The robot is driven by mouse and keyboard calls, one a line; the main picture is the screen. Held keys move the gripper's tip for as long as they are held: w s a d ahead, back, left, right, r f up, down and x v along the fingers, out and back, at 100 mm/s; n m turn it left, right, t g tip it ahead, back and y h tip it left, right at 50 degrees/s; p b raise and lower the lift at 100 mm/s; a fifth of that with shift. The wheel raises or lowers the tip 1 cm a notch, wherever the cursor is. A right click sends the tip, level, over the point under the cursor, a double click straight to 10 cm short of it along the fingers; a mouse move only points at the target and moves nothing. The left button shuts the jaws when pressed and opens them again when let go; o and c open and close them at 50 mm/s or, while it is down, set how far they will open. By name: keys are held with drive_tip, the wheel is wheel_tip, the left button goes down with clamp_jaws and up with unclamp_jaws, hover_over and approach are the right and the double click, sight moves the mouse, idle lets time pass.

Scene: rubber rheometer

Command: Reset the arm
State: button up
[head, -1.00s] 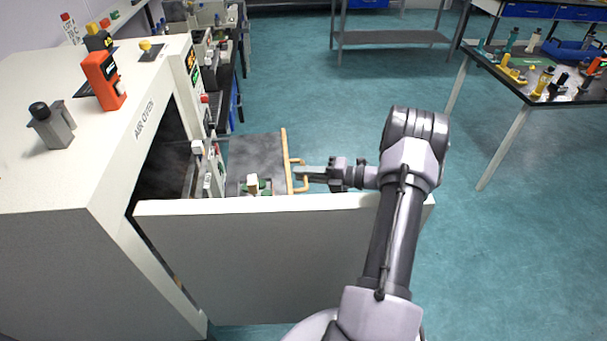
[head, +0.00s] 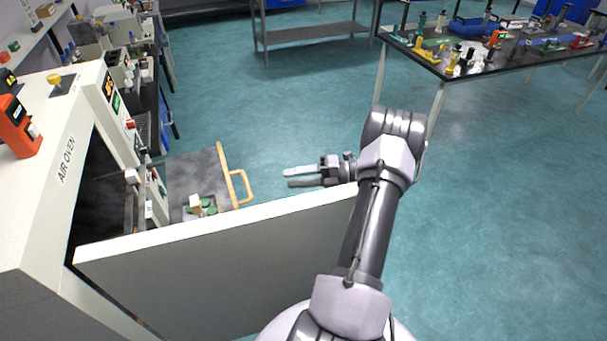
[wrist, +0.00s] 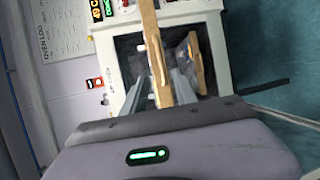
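My gripper (head: 286,177) is open and empty. Its two fingers are apart and point left toward the pulled-out tray, with a gap of floor between the fingertips and the tray's handle. The tray (head: 188,172) is dark with a wooden front edge and a wooden loop handle (head: 246,187). The wooden edge (wrist: 153,50) and the handle (wrist: 195,62) also show in the wrist view, ahead of my fingers. The air oven (head: 62,120) stands at the left with its door (head: 225,240) open.
A small item with green parts (head: 203,206) is on the tray. A table (head: 495,68) with several tools is at the back right. A metal shelf (head: 312,35) is behind. The floor (head: 500,220) at right is clear.

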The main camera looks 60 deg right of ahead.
drive_tip(key=shift+v, duration=1.4)
drive_tip(key=shift+r, duration=0.1)
